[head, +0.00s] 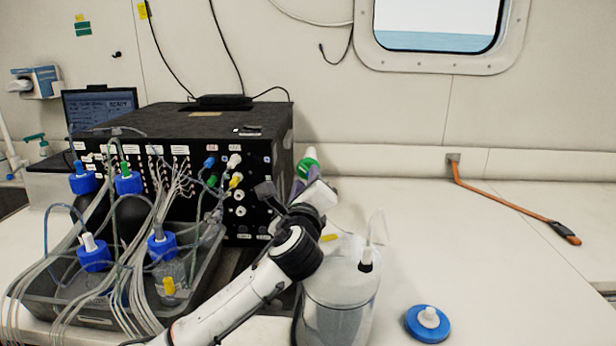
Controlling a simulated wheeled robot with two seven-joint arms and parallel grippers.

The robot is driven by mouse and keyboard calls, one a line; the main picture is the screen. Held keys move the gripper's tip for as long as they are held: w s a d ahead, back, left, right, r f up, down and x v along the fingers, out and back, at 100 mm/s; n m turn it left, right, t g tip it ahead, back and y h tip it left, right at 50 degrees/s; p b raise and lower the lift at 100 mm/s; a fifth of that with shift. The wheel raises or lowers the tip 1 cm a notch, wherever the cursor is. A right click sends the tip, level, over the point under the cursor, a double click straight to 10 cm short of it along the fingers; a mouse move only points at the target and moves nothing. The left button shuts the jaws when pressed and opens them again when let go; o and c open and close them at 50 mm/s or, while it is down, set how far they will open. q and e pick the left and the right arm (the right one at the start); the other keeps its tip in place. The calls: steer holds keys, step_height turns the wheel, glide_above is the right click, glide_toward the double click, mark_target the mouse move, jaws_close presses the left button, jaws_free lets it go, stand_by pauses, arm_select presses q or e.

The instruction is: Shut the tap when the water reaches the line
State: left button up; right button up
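A clear container (340,307) stands at the front edge of the bench, partly behind my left arm. It looks partly filled with clear liquid, and I cannot make out a line on it. My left gripper (287,203) is above and behind the container, in front of the black box. My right gripper is not in view.
A black equipment box (195,122) stands behind a grey tray (75,312) of blue-capped bottles and many loose tubes at left. A blue cap with a white spout (428,322) lies right of the container. An orange strap (505,202) lies at right. The bench between is clear.

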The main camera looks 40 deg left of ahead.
arm_select(q)
steer(key=shift+x, duration=0.95)
jaws_close()
steer(key=shift+m, duration=0.4)
steer(key=shift+f+m, duration=0.1)
steer(key=shift+m, duration=4.4)
jaws_free()
steer(key=shift+s, duration=0.1)
